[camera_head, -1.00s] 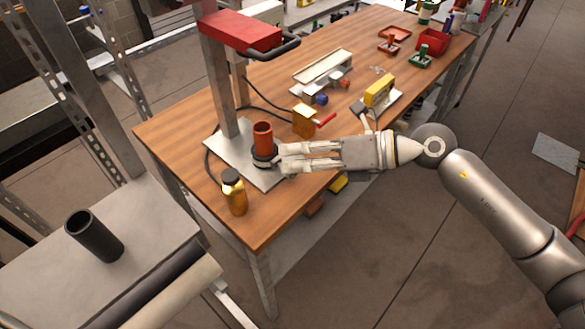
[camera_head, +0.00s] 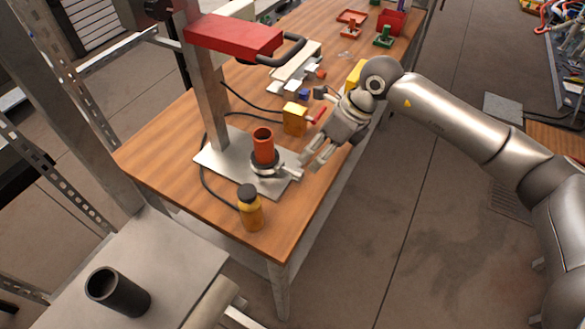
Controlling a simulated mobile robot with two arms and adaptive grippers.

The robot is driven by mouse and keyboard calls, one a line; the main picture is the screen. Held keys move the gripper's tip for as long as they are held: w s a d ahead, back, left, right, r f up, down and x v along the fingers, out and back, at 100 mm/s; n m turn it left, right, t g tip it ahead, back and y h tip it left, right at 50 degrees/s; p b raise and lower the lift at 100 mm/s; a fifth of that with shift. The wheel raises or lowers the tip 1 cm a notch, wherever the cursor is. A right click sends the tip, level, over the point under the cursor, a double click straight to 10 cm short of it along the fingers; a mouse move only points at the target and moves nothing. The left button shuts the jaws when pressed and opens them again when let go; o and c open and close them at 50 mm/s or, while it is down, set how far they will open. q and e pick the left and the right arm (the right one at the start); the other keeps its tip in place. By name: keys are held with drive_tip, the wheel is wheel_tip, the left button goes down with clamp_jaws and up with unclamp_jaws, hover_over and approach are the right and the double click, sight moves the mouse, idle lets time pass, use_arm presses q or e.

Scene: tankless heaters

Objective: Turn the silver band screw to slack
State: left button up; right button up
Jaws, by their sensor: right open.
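A copper-red cylinder (camera_head: 263,147) stands upright on a silver plate (camera_head: 221,160) on the wooden table. A dark and silver band (camera_head: 265,168) goes around its foot. A small silver piece (camera_head: 291,173), which looks like the band screw, sticks out from the band to the right. My right gripper (camera_head: 310,161) is open just to the right of and above this piece. Its fingers point down and left. It looks empty, and I cannot tell whether a finger touches the screw. My left gripper is out of view.
A red press head (camera_head: 235,35) on a grey column (camera_head: 212,100) rises behind the cylinder. A black tube (camera_head: 118,292) stands at lower left.

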sight(302, 172)
drive_tip(key=p+x, duration=0.1)
drive_tip(key=x, duration=0.3)
drive_tip(key=shift+f, duration=0.4)
drive_tip(key=p+x, duration=0.1)
drive_tip(key=x, duration=0.2)
drive_tip(key=shift+a+f, duration=0.2)
drive_tip(key=shift+a, duration=0.1)
drive_tip(key=shift+f, duration=0.25)
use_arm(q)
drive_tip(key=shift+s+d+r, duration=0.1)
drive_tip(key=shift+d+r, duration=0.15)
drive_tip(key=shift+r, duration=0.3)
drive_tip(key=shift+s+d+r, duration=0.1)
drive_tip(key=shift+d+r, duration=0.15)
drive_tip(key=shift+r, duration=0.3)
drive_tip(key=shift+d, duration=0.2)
use_arm(e)
drive_tip(key=shift+a, duration=0.1)
drive_tip(key=shift+c, duration=0.5)
drive_tip(key=c, duration=0.9)
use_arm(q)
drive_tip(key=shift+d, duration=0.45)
